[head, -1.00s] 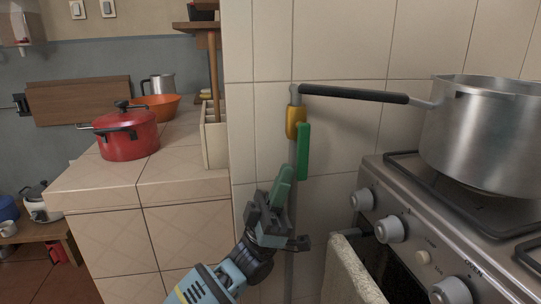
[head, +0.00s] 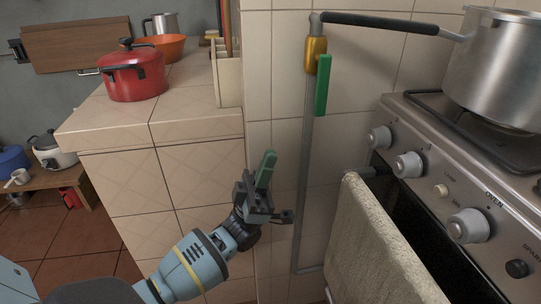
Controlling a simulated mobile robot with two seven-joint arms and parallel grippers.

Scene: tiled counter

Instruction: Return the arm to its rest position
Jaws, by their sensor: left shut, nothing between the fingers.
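My left gripper (head: 266,168) is in the lower middle of the head view, its green fingers pointing up. It is shut and empty. It is in front of the tiled counter's corner, below and left of the gas valve, and touches nothing that I can see. My blue-grey left forearm (head: 190,262) comes in from the lower left. The brass valve (head: 316,56) is on the grey wall pipe (head: 303,190). Its green handle (head: 323,86) hangs upright along the pipe, apart from my gripper. My right gripper is out of view.
The stove (head: 450,160) stands at the right with a large steel pot (head: 497,70) on it. A towel (head: 375,245) hangs on the oven front. A red pot (head: 135,76) and an orange bowl (head: 172,47) stand on the tiled counter (head: 185,125).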

